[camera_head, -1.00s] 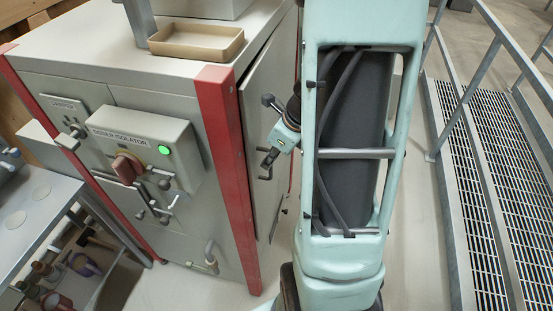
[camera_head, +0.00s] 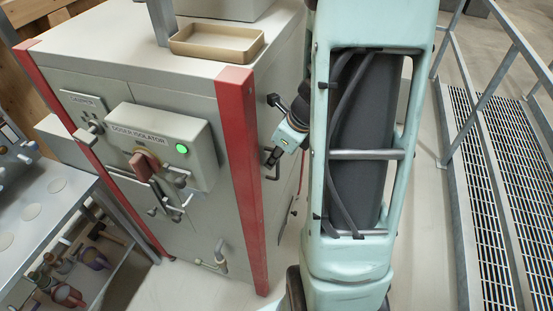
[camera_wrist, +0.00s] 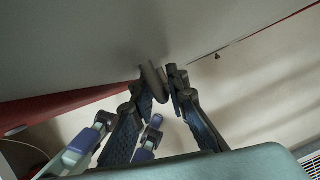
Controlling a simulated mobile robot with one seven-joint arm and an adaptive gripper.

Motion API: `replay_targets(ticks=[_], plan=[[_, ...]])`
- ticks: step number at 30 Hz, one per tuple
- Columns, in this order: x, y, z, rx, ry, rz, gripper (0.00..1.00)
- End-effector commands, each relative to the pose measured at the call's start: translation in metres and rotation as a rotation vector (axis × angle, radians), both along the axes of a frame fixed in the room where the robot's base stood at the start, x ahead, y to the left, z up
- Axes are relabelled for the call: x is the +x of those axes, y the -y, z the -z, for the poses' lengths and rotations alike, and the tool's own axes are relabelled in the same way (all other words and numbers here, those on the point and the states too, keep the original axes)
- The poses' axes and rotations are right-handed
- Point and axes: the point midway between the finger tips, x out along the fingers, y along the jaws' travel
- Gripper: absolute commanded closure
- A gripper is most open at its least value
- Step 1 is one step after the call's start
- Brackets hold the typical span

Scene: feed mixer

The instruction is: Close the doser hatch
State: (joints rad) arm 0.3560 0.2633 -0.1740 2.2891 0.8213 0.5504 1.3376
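The doser hatch (camera_head: 280,118) is the grey side panel of the cabinet, right of the red corner post. It looks nearly flush with the cabinet side; my arm covers its far part, so I cannot tell if a gap is left. In the wrist view the hatch (camera_wrist: 85,50) fills the upper left. A dark hatch handle (camera_wrist: 154,82) stands out between or just at my fingertips. My gripper (camera_wrist: 166,98) has its two fingers angled in towards this handle. In the head view my gripper (camera_head: 274,157) is at the hatch face, partly hidden by its own wrist.
The cabinet front has the doser isolator box (camera_head: 160,145) with a red knob and a lit green lamp. A beige tray (camera_head: 217,41) lies on top. A metal table (camera_head: 50,205) stands left; a railing (camera_head: 500,60) and floor grating (camera_head: 485,170) run along the right.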

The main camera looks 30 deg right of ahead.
Motion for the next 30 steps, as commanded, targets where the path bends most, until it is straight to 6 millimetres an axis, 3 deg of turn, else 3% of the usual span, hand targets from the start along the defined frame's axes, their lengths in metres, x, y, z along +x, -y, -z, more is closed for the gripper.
replay_targets(ticks=[9, 14, 30], plan=[[-0.001, -0.001, 0.001, 0.002, -0.003, 0.000, 0.84], [-0.003, 0.002, -0.008, 0.001, 0.000, 0.002, 0.84], [-0.033, 0.021, -0.094, 0.000, 0.001, 0.000, 0.84]])
